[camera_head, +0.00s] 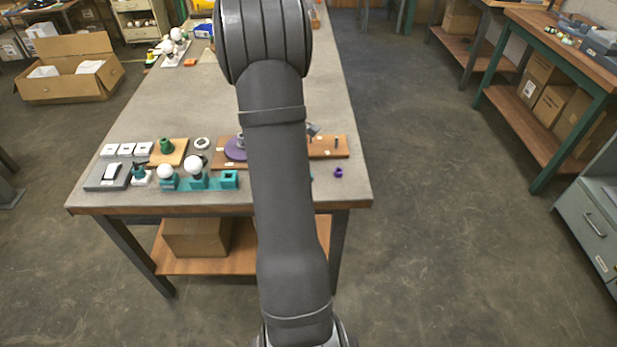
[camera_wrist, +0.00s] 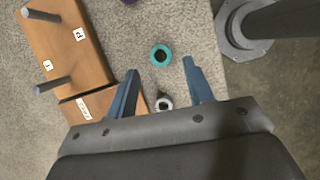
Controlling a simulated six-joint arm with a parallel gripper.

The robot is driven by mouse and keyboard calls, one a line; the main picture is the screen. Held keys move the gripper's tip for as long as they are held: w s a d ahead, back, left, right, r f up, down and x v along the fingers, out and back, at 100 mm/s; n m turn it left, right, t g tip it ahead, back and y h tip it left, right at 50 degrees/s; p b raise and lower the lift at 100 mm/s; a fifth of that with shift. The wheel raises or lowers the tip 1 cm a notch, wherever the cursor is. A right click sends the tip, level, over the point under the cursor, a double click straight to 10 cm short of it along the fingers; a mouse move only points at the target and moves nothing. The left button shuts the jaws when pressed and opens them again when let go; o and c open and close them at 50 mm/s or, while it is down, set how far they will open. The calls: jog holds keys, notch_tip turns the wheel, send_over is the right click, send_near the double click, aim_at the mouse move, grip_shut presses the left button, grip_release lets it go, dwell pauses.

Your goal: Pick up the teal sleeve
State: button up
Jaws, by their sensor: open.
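The teal sleeve (camera_wrist: 160,55) is a small ring with a dark hole, standing on the grey table in the wrist view. In the head view my arm hides most of it. My gripper (camera_wrist: 160,80) is open and empty, with its two blue fingers pointing toward the sleeve. The sleeve lies just beyond the fingertips in the picture, roughly between them, and the fingers do not appear to touch it.
A small white and dark ring (camera_wrist: 164,103) lies between my fingers' bases in the picture. A wooden board (camera_wrist: 75,45) with upright pegs is at left. A purple part (camera_head: 338,172) sits near the table's (camera_head: 340,192) front right. A teal rack (camera_head: 212,183) holds white bulbs.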

jog(key=x, duration=0.3)
jog(key=shift+s+d+f, duration=0.15)
jog(key=shift+d+f, duration=0.1)
jog(key=shift+d, duration=0.05)
grip_shut()
jog(key=shift+r, duration=0.1)
